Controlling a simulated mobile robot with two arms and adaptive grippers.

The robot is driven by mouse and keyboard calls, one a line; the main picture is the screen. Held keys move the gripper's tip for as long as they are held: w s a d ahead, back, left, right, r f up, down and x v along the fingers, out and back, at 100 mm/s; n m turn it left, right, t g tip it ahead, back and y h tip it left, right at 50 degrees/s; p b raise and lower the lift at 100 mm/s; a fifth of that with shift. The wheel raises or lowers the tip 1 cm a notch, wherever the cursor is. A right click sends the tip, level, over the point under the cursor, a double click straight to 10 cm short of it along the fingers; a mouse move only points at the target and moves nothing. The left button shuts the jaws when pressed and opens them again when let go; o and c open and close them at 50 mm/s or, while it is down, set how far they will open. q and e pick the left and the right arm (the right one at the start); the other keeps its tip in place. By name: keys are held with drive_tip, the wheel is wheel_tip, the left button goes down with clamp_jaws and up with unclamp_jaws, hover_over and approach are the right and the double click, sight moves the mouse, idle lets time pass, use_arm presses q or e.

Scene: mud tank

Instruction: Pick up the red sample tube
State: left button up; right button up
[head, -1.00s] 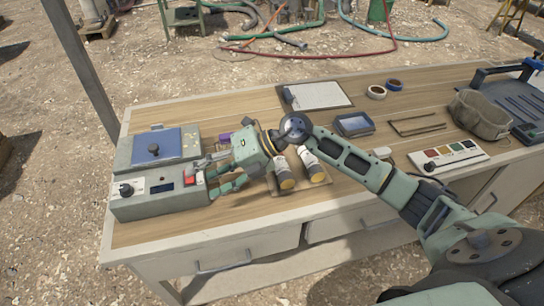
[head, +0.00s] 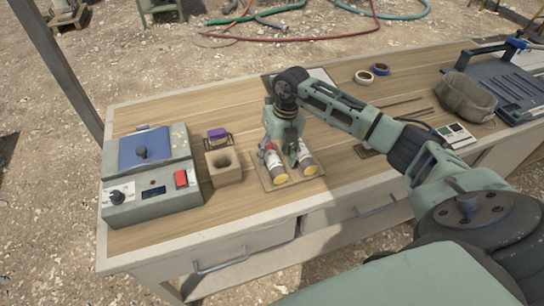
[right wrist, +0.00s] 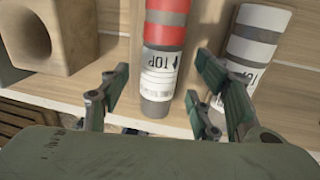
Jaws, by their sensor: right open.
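The red sample tube (right wrist: 164,58) has red and grey bands and a white label reading TOP. In the right wrist view it lies between the spread fingers of my right gripper (right wrist: 169,84), which is open and empty. In the head view the tube (head: 277,168) lies on a tray (head: 267,184), partly hidden by my right gripper (head: 281,152), which points down over it. A white-and-grey banded tube (right wrist: 252,47) lies to its right, close to the right-hand fingers; it also shows in the head view (head: 304,160). My left gripper is out of view.
A wooden block with a round hole (head: 224,168) stands left of the tubes; beyond it is a grey device with a blue lid (head: 148,190). A purple item (head: 217,134) sits behind the block. Bare tabletop (head: 250,217) lies in front.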

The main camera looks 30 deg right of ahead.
drive_tip(key=shift+a+f, duration=0.15)
drive_tip(key=shift+f, duration=0.75)
drive_tip(key=shift+w+r, duration=0.1)
clamp_jaws()
